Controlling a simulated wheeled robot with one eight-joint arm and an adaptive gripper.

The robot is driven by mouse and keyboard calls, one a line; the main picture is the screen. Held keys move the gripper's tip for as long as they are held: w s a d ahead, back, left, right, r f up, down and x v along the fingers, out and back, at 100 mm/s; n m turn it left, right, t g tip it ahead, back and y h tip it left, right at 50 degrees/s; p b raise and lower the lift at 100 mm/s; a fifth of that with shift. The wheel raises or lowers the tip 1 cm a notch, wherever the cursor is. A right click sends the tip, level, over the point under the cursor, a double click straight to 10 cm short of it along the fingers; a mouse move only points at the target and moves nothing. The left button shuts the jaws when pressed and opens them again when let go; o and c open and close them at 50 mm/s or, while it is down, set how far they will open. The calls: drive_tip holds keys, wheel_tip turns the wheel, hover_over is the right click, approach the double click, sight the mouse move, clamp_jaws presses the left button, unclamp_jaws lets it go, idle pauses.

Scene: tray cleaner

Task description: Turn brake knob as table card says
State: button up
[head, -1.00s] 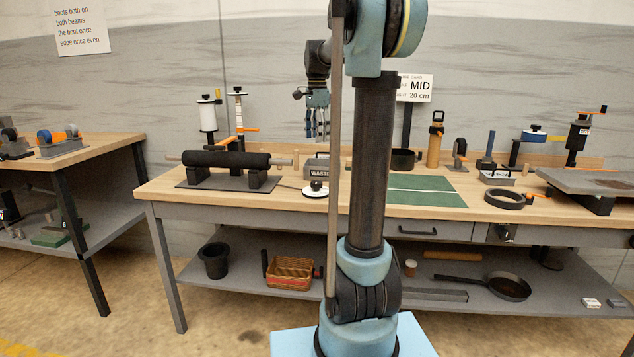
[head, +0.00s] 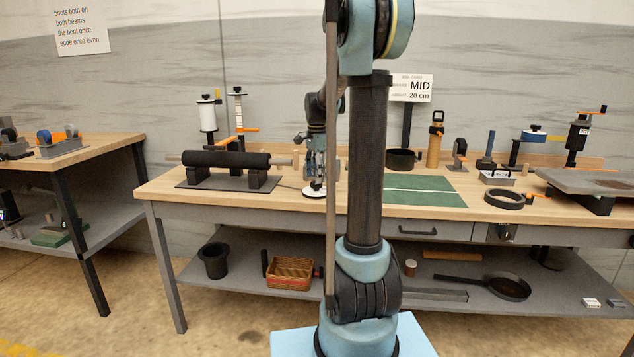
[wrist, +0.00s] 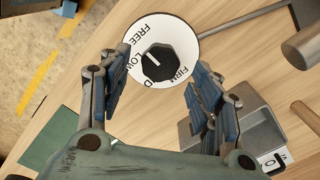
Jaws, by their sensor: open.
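The brake knob (wrist: 158,63) is a small black knob with a white pointer line. It sits on a round white dial (wrist: 183,42) reading FREE, LOW, a partly hidden word ending in D, and FIRM. The pointer line points to the upper left, near LOW and FREE; I cannot tell exactly where. The dial also shows in the head view (head: 313,191) on the wooden bench. The table card (head: 411,88) reads MID and 20 cm. My gripper (wrist: 157,80) is open above the dial, its blue fingers on either side of the knob, apparently not touching it.
A black roller (head: 225,159) on a stand is left of the dial. A grey box (wrist: 240,115) stands close to my right finger in the wrist view. A green mat (head: 420,190) lies to the right on the bench. My arm column hides part of the bench.

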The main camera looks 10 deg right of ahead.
drive_tip(key=shift+f, duration=1.3)
drive_tip(key=c, duration=1.1)
drive_tip(key=shift+o, duration=0.2)
drive_tip(key=shift+d, duration=0.1)
